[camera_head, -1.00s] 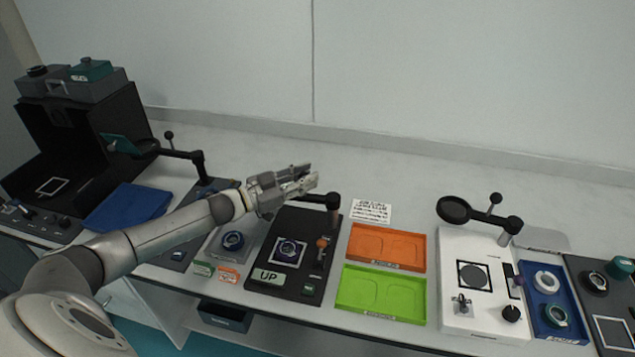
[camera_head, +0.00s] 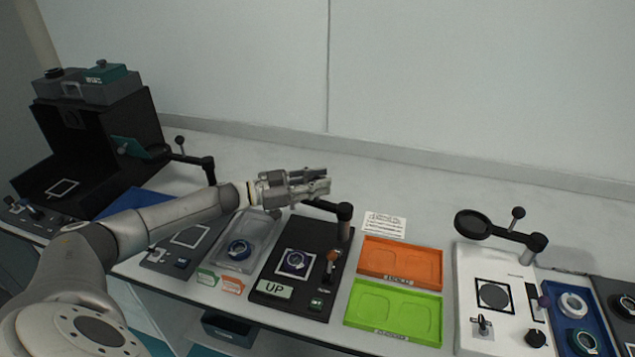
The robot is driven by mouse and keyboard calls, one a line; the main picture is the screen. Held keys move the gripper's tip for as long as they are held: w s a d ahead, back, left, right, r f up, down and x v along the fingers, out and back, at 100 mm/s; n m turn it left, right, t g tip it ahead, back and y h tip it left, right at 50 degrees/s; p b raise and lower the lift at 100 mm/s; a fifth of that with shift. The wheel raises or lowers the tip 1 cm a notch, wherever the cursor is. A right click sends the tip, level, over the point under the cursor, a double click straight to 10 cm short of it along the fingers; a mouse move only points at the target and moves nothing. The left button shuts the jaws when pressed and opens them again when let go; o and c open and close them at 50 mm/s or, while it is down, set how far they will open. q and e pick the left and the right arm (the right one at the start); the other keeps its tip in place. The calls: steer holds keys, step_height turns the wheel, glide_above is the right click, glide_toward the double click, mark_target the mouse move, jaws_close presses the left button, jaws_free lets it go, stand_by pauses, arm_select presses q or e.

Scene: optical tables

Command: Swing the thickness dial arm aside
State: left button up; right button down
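The black station with the UP label (camera_head: 275,290) stands front centre. Its dark swing arm (camera_head: 322,205) runs left from a black post (camera_head: 345,222) at the station's back right. The arm's far end and any dial on it are hidden behind my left gripper. My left gripper (camera_head: 326,180) points right, just above and behind the swing arm in the picture. Its fingers look apart, with nothing seen between them. I cannot tell whether it touches the arm. A round dark part (camera_head: 296,262) lies in a white square outline on the station. My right gripper is out of view.
Orange (camera_head: 440,268) and green (camera_head: 352,318) trays lie right of the station. A white station with a round-headed swing arm (camera_head: 474,223) stands farther right. A clear tray (camera_head: 262,262) is at left, near another arm on a post (camera_head: 209,168). The table behind is mostly clear.

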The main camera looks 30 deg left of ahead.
arm_select(q)
steer(key=o, duration=0.5)
steer(key=shift+w+f, duration=0.1)
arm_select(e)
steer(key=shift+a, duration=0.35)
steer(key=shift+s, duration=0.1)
arm_select(q)
steer(key=v, duration=1.2)
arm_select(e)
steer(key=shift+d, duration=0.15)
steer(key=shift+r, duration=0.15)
arm_select(q)
step_height(320, 180, up, 5)
steer(key=p, duration=0.5)
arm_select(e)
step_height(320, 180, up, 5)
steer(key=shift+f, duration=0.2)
